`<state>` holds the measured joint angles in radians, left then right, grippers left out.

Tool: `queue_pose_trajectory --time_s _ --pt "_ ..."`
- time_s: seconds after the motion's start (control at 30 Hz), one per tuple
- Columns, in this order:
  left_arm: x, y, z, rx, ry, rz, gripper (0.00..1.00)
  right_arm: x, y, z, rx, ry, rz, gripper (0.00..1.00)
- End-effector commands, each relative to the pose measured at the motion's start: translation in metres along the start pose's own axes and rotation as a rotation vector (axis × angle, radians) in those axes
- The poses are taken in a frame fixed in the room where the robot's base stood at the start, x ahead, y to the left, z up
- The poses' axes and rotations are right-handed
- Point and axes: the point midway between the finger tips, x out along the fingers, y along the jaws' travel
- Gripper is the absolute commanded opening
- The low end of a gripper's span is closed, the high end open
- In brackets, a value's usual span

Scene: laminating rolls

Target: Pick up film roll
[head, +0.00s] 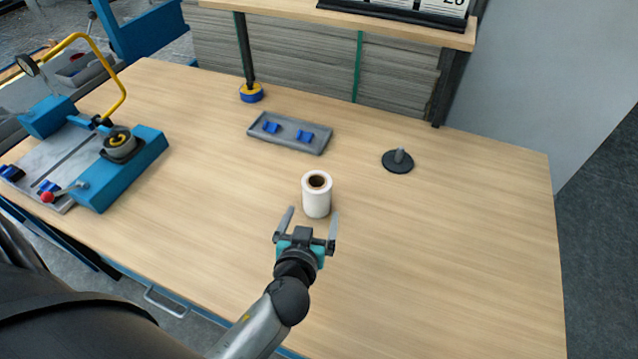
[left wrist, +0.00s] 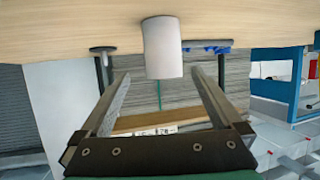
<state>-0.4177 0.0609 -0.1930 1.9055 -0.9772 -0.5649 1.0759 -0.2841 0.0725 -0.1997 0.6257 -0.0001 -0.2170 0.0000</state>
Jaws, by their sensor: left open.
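The film roll (head: 316,198) is a white cylinder with a dark core hole, standing upright on the wooden table. In the left wrist view the roll (left wrist: 162,48) shows beyond the fingertips, between the lines of the two fingers. My left gripper (head: 312,217) is open and empty, its fingers pointing at the roll from the near side. In the left wrist view the open fingers of my left gripper (left wrist: 160,82) have nothing between them. From these views I cannot tell the exact gap to the roll. My right gripper is in neither view.
A grey tray (head: 290,142) with blue pieces lies behind the roll. A black round base with a peg (head: 398,161) stands to its right. A blue machine with a yellow handle (head: 120,150) is at the left. The table (head: 450,270) is clear at the right and front.

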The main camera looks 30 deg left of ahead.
Motion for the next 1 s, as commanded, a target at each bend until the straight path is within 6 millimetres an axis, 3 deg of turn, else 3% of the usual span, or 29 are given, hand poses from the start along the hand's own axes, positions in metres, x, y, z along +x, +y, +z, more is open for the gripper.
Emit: queue_pose_trajectory --time_s 0.1,0.23,0.5,0.77,1.0 --pt "0.020 -0.001 -0.002 0.004 0.003 -0.001 1.00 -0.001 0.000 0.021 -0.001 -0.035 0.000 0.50" --pt "0.042 -0.001 -0.001 0.004 0.002 -0.001 1.00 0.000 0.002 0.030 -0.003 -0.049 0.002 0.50" --pt "0.081 -0.001 0.000 0.002 0.000 -0.002 1.00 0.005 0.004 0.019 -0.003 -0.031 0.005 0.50" --pt "0.094 -0.002 -0.001 0.002 -0.001 -0.002 1.00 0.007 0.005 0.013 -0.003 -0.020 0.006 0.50" --pt "0.123 -0.006 -0.002 0.003 0.001 -0.002 1.00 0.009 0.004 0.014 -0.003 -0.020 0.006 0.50"
